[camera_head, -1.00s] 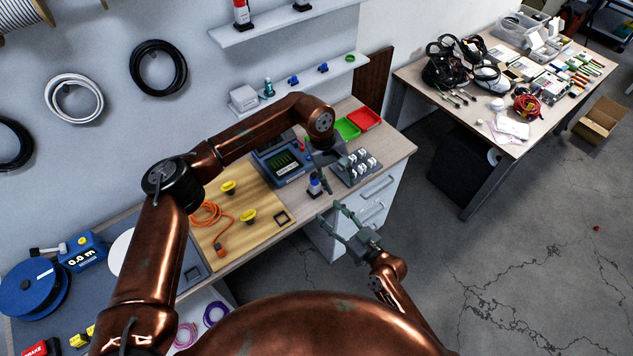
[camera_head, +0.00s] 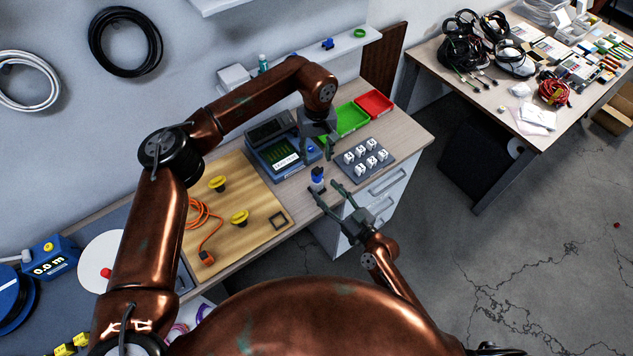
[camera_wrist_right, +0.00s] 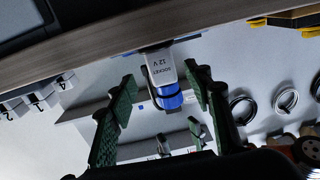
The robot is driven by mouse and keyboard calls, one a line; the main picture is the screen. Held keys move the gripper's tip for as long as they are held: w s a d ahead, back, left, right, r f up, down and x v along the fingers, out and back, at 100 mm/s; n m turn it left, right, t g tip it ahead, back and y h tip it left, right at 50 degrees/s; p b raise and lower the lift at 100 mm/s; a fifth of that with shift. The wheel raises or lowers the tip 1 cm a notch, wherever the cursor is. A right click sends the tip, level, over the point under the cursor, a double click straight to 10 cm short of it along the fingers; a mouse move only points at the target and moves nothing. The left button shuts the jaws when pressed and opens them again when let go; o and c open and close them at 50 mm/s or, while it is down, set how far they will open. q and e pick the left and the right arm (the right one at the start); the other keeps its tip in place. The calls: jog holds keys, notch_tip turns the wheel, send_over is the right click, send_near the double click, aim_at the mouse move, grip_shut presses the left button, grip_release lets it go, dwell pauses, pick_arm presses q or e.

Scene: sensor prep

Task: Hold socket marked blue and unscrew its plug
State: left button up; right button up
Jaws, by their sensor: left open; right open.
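The socket marked blue (camera_head: 318,181) stands upright near the table's front edge. In the right wrist view its grey body (camera_wrist_right: 162,68) reads "SOCKET 12 V", with a blue part (camera_wrist_right: 169,97) and a dark loop at the end away from the table. I cannot clearly tell the plug from the blue part. My right gripper (camera_head: 323,189) is open in front of the socket; in its wrist view the fingers (camera_wrist_right: 160,98) lie on either side of it, with gaps. My left gripper (camera_head: 317,155) is open, empty, pointing down above and behind the socket.
A grey rack (camera_head: 387,162) of numbered white blocks stands right of the socket. A blue device (camera_head: 285,158) is behind left. Green (camera_head: 345,121) and red (camera_head: 374,104) trays lie at the back. A wooden board (camera_head: 255,215) with yellow parts and an orange cable lies left.

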aim_at(321, 186)
jog(key=shift+x, duration=2.8)
jog(key=shift+s+a+r, duration=0.1)
grip_shut()
